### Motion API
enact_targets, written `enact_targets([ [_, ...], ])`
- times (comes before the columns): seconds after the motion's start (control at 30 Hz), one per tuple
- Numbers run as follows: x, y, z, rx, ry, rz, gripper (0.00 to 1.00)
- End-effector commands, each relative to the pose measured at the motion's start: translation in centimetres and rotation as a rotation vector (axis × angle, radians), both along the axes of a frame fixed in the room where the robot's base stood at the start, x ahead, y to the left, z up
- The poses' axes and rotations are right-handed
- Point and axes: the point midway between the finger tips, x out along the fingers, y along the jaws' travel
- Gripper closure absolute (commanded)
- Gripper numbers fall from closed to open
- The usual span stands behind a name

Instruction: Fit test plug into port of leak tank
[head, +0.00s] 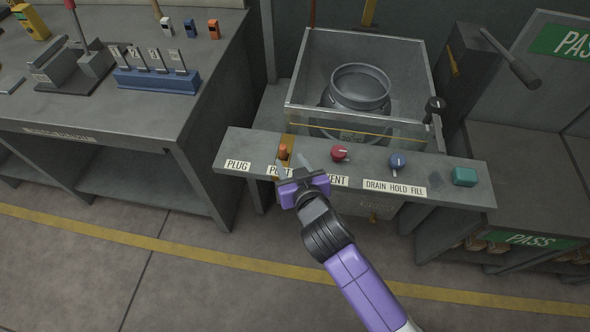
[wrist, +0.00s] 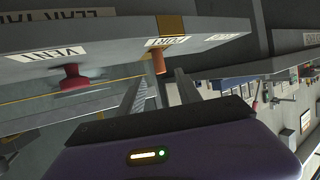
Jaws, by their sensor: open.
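The test plug (head: 283,152), a small orange peg, stands upright on the yellow stripe behind the PORT label on the front ledge of the leak tank (head: 362,131). It appears to sit in the port, but its lower end and the hole are hidden. My gripper (head: 292,165) is at the ledge just in front of the plug, with its fingers apart. In the wrist view, the plug (wrist: 158,60) shows just past the fingertips of my open gripper (wrist: 162,78), with nothing held between them.
A metal vessel (head: 360,88) is inside the clear-walled tank. A workbench (head: 125,105) is at left, a PASS shelf (head: 535,150) at right.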

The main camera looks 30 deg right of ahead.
Motion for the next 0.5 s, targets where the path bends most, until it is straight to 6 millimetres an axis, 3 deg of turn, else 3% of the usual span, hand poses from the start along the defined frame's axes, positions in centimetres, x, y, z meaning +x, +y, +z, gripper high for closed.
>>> enact_targets([
  [0.2, -2.8, 0.4, 1.1, 0.000, 0.001, 0.000, 0.59],
  [0.5, -3.5, 0.5, 1.5, 0.000, 0.001, -0.001, 0.59],
])
